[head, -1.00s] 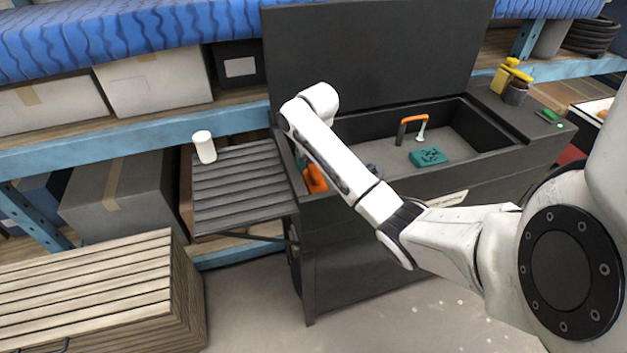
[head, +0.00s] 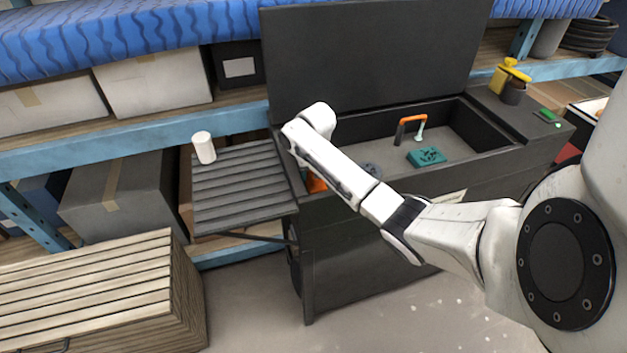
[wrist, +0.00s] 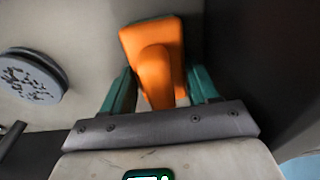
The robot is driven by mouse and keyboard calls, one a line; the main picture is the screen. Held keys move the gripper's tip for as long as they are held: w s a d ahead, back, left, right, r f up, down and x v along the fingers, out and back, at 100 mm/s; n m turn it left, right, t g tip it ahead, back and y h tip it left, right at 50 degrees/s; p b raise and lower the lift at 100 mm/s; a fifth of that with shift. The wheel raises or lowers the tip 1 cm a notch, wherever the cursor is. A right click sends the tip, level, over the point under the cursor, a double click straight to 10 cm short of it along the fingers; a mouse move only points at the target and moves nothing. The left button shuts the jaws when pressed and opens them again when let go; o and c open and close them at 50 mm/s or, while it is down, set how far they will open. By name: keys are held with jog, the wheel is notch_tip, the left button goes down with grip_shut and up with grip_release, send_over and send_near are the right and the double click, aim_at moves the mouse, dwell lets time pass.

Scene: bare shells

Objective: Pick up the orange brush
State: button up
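The orange brush (wrist: 157,55) stands out in the wrist view, with a broad flat part and a rounded handle pointing towards the camera. My gripper (wrist: 163,78) has its two teal fingers apart, one on each side of the brush handle. A gap shows between the handle and the right finger; contact on the left is unclear. In the head view, only a small orange part (head: 315,184) shows at the left end of the black box, mostly behind my arm. My gripper is hidden there.
The open black box (head: 480,163) also holds a grey disc (wrist: 32,77), a teal block (head: 427,157) and an orange-and-black handled tool (head: 411,122). The box's dark wall is close on the right in the wrist view. A white cup (head: 204,147) stands on the slatted side shelf (head: 240,190).

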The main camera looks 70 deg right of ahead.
jog(key=c, duration=0.4)
jog(key=shift+r, duration=0.15)
jog(key=shift+c, duration=0.2)
notch_tip(320, 180, up, 18)
jog(key=p, duration=0.3)
jog(key=shift+p, duration=0.35)
